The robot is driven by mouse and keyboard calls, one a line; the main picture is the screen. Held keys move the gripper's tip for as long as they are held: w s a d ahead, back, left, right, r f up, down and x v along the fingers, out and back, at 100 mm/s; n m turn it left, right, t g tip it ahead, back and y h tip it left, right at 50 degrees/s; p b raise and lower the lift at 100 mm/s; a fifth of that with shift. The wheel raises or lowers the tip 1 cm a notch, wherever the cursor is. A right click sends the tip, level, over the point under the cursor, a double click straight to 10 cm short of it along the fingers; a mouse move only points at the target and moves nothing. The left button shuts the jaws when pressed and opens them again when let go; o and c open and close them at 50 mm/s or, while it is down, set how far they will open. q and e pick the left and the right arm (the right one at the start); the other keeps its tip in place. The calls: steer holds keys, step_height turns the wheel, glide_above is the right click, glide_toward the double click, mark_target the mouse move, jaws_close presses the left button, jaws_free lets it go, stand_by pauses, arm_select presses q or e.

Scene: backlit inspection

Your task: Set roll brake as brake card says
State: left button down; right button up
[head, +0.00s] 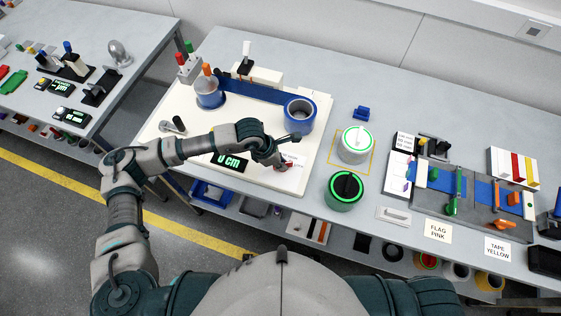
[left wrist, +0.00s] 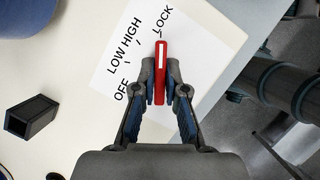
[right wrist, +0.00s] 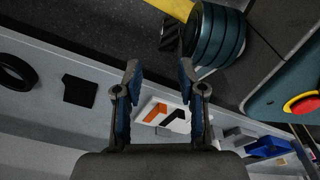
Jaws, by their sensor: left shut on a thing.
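The roll brake is a red lever with a white line (left wrist: 160,72) on a white dial plate (left wrist: 205,38) marked OFF, LOW, HIGH and LOCK. My left gripper (left wrist: 160,85) is shut on the lever, one finger on each side. The lever's white line points up toward the tick by LOCK. In the head view my left gripper (head: 280,161) is at the front right of the cream board (head: 310,160) and hides most of the lever. A small printed card (head: 403,141) stands at the right; its text is too small to read. My right gripper (right wrist: 160,95) is open and empty.
Green-ringed white (head: 356,144) and black (head: 346,190) round units stand to the right. Cards read FLAG PINK (head: 438,231) and TAPE YELLOW (head: 497,248). Shelf items lie under the right gripper.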

arm_select(q)
steer(key=shift+a, duration=0.1)
steer(key=shift+n, duration=0.3)
steer(key=n+t+b, duration=0.1)
steer(key=n, duration=0.1)
steer(key=n+t+y+b, duration=0.1)
steer(key=n+b, duration=0.1)
steer(key=n, duration=0.1)
steer(key=shift+s+f, duration=0.1)
steer(key=shift+s, duration=0.1)
steer(key=shift+s+n+y+b, duration=0.1)
steer(key=shift+n+y+b, duration=0.35)
steer(key=shift+n, duration=0.75)
arm_select(e)
steer(key=w+a+r, duration=0.2)
steer(key=w+r, duration=0.4)
steer(key=w, duration=0.2)
steer(key=shift+w+a+t, duration=0.2)
steer(key=shift+a+t, duration=0.05)
steer(key=shift+t, duration=0.05)
steer(key=shift+w+d, duration=0.1)
arm_select(q)
steer(key=c, duration=1.2)
jaws_free()
steer(key=shift+s, duration=0.1)
steer(key=shift+a, duration=0.15)
arm_select(e)
steer(key=shift+a+r, duration=0.15)
steer(key=shift+a, duration=0.05)
